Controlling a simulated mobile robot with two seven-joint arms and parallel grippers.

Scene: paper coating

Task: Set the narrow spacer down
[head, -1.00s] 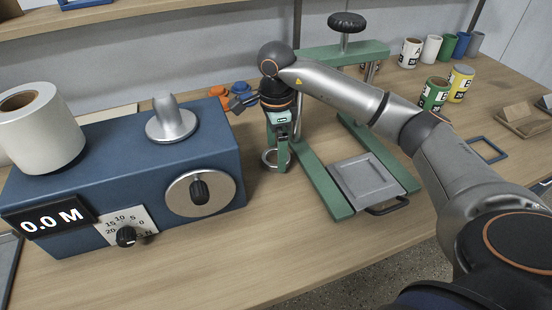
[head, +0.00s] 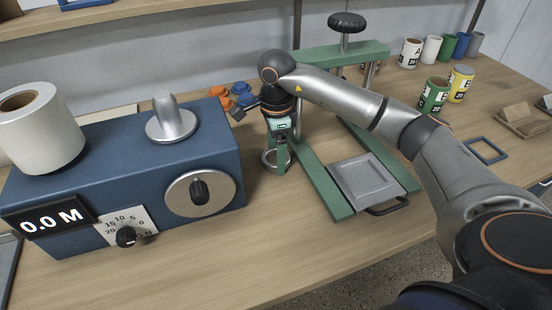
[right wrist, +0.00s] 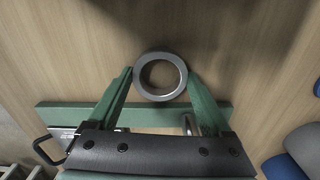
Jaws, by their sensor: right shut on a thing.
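The narrow spacer (right wrist: 160,98) is a thin grey ring, seen in the right wrist view between the tips of my right gripper's green fingers (right wrist: 160,78). Both fingertips press on its outer sides. In the head view my right gripper (head: 281,160) points down, with the spacer (head: 264,157) at its tips, lying flat. The spacer is at or just above the wooden table (head: 255,225); I cannot tell whether it touches. My left gripper is not in view.
The blue machine (head: 100,180) with a dial stands close to the left of my right gripper. A green press frame (head: 318,185) with a grey plate (head: 365,182) stands close to the right. Orange and blue pieces (head: 241,92) lie behind. Table in front is clear.

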